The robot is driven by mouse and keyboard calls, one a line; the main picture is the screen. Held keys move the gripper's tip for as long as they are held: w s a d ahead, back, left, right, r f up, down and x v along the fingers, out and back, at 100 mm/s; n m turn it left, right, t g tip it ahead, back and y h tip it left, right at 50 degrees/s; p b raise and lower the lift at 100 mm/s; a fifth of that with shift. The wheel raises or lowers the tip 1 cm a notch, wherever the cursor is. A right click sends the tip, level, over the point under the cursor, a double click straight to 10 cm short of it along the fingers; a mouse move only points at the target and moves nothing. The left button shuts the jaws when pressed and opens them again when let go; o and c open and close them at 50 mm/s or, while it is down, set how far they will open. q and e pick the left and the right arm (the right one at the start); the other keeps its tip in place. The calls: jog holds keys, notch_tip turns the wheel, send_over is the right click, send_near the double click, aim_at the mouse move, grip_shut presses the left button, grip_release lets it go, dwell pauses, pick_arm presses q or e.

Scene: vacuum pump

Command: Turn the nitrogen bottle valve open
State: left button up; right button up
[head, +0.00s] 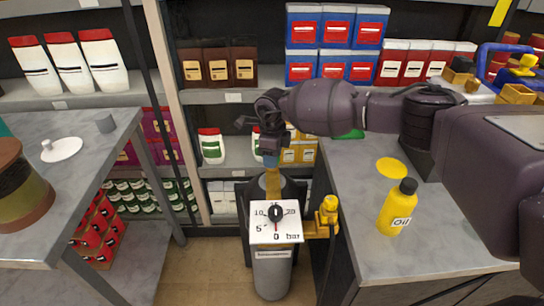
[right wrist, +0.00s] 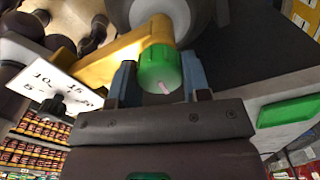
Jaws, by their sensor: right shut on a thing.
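The nitrogen bottle (head: 271,275) is a grey cylinder on the floor between the two benches. A white gauge (head: 262,231) marked in bar sits above it, and it also shows in the right wrist view (right wrist: 45,78). The green valve knob (right wrist: 158,68) is at the end of a yellow pipe (right wrist: 110,60); a small pale mark shows on its face. My right gripper (head: 271,160) reaches in from the right above the gauge. In the right wrist view its blue fingers (right wrist: 160,82) are shut on the knob's sides. In the head view the knob is hidden. My left gripper is out of view.
The right bench (head: 400,262) holds a yellow oil bottle (head: 391,213) and a yellow disc (head: 391,168). A yellow fitting (head: 327,215) juts out beside the gauge. The left bench (head: 95,150) is close by. Stocked shelves stand behind.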

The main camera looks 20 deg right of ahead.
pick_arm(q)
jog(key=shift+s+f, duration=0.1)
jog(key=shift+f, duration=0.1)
pick_arm(e)
jog(key=shift+n, duration=0.4)
jog(key=o, duration=0.9)
pick_arm(q)
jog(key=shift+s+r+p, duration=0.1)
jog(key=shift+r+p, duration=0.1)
jog(key=shift+p, duration=0.2)
pick_arm(e)
notch_tip(320, 180, up, 11)
jog(key=shift+f, duration=0.1)
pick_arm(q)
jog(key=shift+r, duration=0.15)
